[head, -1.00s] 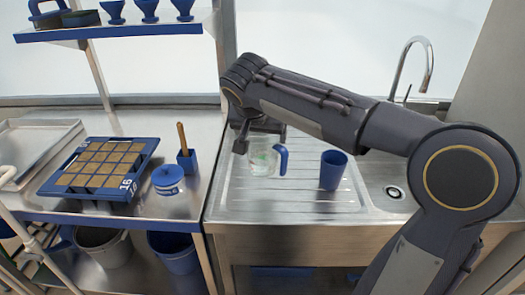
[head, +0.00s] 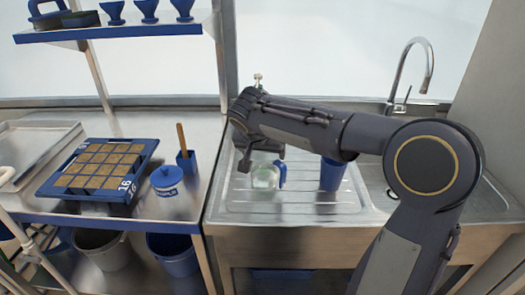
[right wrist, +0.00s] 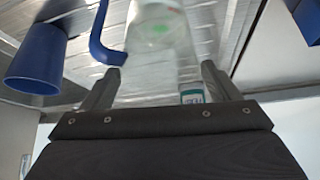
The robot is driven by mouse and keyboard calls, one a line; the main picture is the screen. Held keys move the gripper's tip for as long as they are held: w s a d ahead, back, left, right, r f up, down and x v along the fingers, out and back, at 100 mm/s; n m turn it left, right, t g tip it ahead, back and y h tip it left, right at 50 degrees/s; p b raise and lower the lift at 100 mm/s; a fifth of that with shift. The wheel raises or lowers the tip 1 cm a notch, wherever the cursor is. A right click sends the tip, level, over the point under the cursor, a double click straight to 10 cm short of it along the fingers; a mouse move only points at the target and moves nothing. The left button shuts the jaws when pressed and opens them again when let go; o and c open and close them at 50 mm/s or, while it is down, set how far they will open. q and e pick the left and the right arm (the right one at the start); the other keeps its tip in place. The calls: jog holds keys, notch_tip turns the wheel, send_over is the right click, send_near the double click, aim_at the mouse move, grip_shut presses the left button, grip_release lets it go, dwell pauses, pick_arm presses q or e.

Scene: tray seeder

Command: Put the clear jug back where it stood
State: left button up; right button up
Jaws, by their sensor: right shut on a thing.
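The clear jug (head: 263,178) with a blue handle (head: 282,174) is upright at the left part of the ribbed steel drainboard (head: 235,205). My right gripper (head: 262,158) is at the jug's upper part and shut on it. I cannot tell whether the jug's base touches the drainboard. In the right wrist view the clear jug (right wrist: 157,28) shows beyond the two fingers of the right gripper (right wrist: 161,76), with its blue handle (right wrist: 104,38) to the left. My left gripper is not in view.
A blue cup (head: 332,175) stands right of the jug, partly behind my arm. The sink with tap (head: 425,70) is further right. On the left bench are a blue-lidded tub (head: 167,182), a blue holder (head: 187,161) and a seed tray (head: 83,194). The drainboard's front is clear.

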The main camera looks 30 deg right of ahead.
jog(key=o, duration=1.6)
jog(key=shift+f, duration=0.1)
jog(key=p+v, duration=0.1)
jog(key=v, duration=1.1)
jog(key=s+a+f+n+y, duration=0.3)
jog(key=s+f, duration=0.5)
jog(key=s, duration=0.3)
jog(key=s+a+f+n+y, duration=0.3)
jog(key=s+f+y, duration=0.2)
jog(key=s+f, duration=0.3)
jog(key=s, duration=0.4)
jog(key=shift+a+n+t, duration=0.2)
jog(key=shift+n+t, duration=0.1)
jog(key=shift+n, duration=0.1)
jog(key=shift+s, duration=0.15)
notch_tip(320, 180, up, 7)
jog(key=p, duration=0.7)
